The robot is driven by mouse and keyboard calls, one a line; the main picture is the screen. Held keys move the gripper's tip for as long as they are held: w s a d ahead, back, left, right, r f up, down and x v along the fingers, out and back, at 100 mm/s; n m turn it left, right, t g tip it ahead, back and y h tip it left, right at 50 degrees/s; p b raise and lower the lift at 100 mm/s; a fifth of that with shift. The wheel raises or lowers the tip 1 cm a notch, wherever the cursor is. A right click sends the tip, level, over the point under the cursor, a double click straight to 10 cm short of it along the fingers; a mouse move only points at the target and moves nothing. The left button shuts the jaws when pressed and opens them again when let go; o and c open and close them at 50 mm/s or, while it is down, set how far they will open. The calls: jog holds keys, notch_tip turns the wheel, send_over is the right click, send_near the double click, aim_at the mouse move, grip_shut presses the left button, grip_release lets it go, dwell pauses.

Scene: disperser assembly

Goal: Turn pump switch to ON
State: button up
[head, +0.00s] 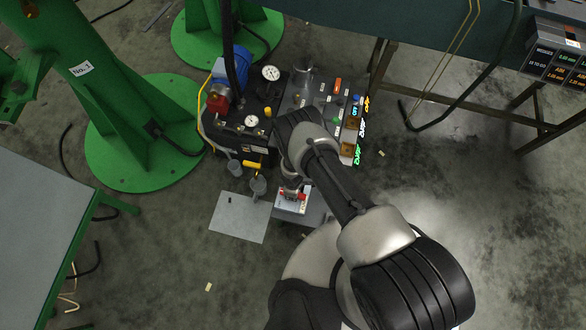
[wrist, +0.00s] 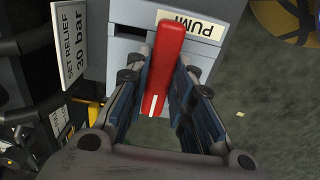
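The pump switch is a red lever (wrist: 164,65) with a white line at its near end. It is mounted on a light grey box (wrist: 125,14) with a partly cut-off label reading "PUM" (wrist: 192,27). My gripper (wrist: 163,75) is open, with one dark finger on each side of the lever. The fingers look close to the lever, but I cannot tell whether either touches it. In the head view, my gripper (head: 292,184) is over the small box (head: 291,205) at the front of the machine, and my wrist hides part of it.
The head view shows gauges (head: 252,121), grey cups (head: 258,186) and a control panel (head: 335,100) close to my arm. Open floor lies in front.

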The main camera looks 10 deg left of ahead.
jog(key=o, duration=0.4)
jog(key=shift+o, duration=0.2)
